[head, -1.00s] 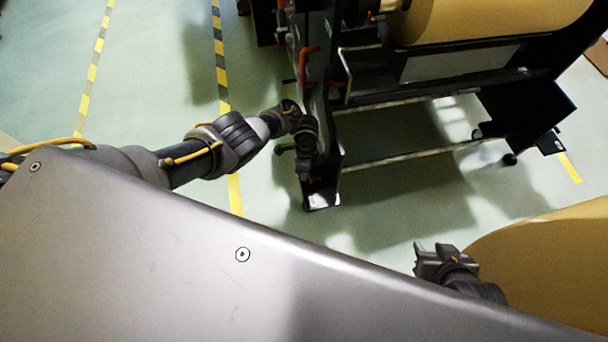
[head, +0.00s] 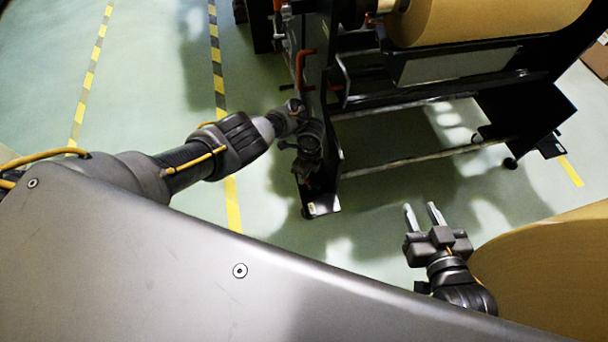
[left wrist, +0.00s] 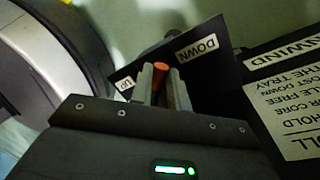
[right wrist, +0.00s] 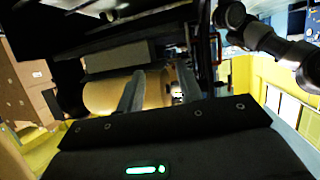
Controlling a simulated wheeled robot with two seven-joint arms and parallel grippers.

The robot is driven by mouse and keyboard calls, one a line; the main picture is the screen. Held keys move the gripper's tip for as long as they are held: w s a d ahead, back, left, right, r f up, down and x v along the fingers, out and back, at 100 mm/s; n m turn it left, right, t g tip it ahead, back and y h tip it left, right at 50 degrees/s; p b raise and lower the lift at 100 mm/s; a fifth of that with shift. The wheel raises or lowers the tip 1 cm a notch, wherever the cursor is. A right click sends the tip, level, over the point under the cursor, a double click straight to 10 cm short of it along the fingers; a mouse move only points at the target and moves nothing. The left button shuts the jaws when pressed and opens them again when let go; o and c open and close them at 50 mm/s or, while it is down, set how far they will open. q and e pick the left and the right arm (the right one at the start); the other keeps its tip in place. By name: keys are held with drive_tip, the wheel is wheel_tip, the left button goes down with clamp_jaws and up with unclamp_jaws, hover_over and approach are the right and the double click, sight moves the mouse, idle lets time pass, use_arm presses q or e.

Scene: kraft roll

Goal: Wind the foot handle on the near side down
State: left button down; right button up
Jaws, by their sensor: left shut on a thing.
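In the left wrist view the red-orange foot handle (left wrist: 160,68) sits between the two fingers of my left gripper (left wrist: 163,85), which is shut on it. Behind it is a dark plate with a DOWN label (left wrist: 198,47) and an UP label (left wrist: 125,86). In the head view my left gripper (head: 308,172) is low at the near end of the black stand (head: 326,190); the handle is hidden there. My right gripper (head: 425,215) is open and empty, above the floor to the right of the stand. Its spread fingers also show in the right wrist view (right wrist: 158,90).
A kraft roll (head: 490,18) hangs in the stand, and another large kraft roll (head: 555,260) lies close to the right of my right gripper. A red lever (head: 302,65) rises from the stand's left side. The floor left of the stand is clear, with striped tape (head: 218,80).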

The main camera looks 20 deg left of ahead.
use_arm(q)
drive_tip(key=c, duration=1.3)
unclamp_jaws()
drive_tip(key=shift+c, duration=0.2)
